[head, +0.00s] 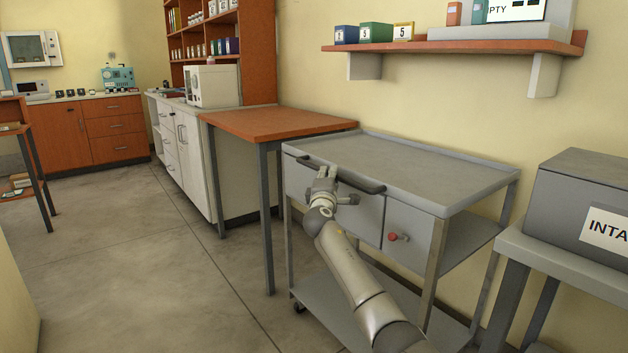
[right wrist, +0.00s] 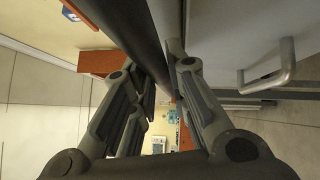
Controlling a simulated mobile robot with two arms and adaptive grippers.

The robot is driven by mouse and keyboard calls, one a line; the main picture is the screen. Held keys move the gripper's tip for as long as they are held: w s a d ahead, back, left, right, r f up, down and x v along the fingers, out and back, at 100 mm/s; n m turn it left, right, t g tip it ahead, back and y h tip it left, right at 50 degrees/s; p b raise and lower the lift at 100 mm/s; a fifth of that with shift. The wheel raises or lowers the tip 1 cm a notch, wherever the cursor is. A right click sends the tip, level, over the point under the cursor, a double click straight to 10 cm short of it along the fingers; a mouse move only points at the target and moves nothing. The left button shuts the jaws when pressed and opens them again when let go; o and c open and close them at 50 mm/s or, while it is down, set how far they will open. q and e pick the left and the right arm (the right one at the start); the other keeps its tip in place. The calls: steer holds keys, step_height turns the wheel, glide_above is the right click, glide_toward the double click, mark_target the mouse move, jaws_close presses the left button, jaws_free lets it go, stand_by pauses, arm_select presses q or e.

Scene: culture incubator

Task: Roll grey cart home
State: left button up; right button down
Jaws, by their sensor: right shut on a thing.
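The grey cart (head: 420,170) stands against the wall right of centre in the head view. It has a flat empty top, a drawer, a door with a red knob (head: 393,237) and a lower shelf. A dark push handle (head: 345,178) runs along its near upper edge. My right gripper (head: 326,173) is at this handle, shut on it. In the right wrist view the dark handle bar (right wrist: 130,30) passes between the two fingers (right wrist: 160,75). My left gripper is not in view.
An orange-topped table (head: 275,122) stands close to the cart's left. A grey stand with a grey box (head: 585,195) marked "INTA" is close on the right. A wall shelf (head: 450,47) hangs above. Open floor (head: 130,240) lies to the left.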

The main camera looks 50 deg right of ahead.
steer(key=shift+s+d+f, duration=0.1)
steer(key=shift+d, duration=0.3)
steer(key=shift+r, duration=0.2)
steer(key=c, duration=1.8)
jaws_free()
steer(key=shift+s+d, duration=0.1)
steer(key=o, duration=0.4)
steer(key=shift+d+f, duration=0.15)
steer(key=shift+a, duration=0.25)
